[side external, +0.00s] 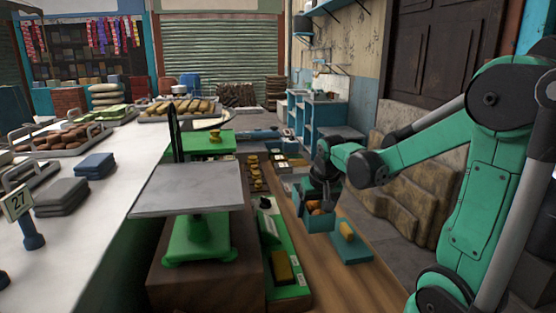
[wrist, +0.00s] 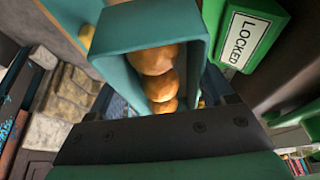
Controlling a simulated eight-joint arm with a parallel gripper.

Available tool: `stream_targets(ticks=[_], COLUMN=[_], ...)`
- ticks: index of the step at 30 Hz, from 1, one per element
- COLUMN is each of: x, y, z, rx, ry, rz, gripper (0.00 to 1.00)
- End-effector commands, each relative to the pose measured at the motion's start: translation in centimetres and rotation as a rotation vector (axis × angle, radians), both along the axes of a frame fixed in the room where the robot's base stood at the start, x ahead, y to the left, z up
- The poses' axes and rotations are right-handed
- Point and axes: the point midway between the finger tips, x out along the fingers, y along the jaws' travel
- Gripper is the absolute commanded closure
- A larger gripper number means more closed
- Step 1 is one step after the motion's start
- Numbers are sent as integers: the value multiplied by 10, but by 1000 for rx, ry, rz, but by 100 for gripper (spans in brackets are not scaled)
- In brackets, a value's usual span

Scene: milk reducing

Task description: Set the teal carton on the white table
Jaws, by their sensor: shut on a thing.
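The teal carton (side external: 319,223) hangs in my gripper (side external: 323,188) above the wooden floor, right of the green scale. It is an open box with several round golden-brown items inside. In the wrist view the carton (wrist: 117,30) fills the upper middle, with the items in a row inside it. My gripper is shut on the carton; its fingertips are partly hidden. The white table (side external: 95,205) is the long white surface on the left, well away from the carton.
A green scale with a grey plate (side external: 190,188) stands between the table and my gripper. A teal tray (side external: 352,252) with a yellow item lies right of the carton. Trays, folded cloths and a "27" sign (side external: 18,202) occupy the table; bare patches show between them. A green "LOCKED" box (wrist: 245,35) is beside the carton.

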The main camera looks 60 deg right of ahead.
Motion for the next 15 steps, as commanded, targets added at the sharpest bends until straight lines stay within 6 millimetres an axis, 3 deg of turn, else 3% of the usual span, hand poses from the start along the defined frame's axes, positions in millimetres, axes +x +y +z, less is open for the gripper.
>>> stream_targets(ticks=[6, 15], x=[0, 0], y=[0, 0], z=[-37, -58], rx=[0, 0], ry=[0, 0], rz=[0, 0], gripper=[82, 82])
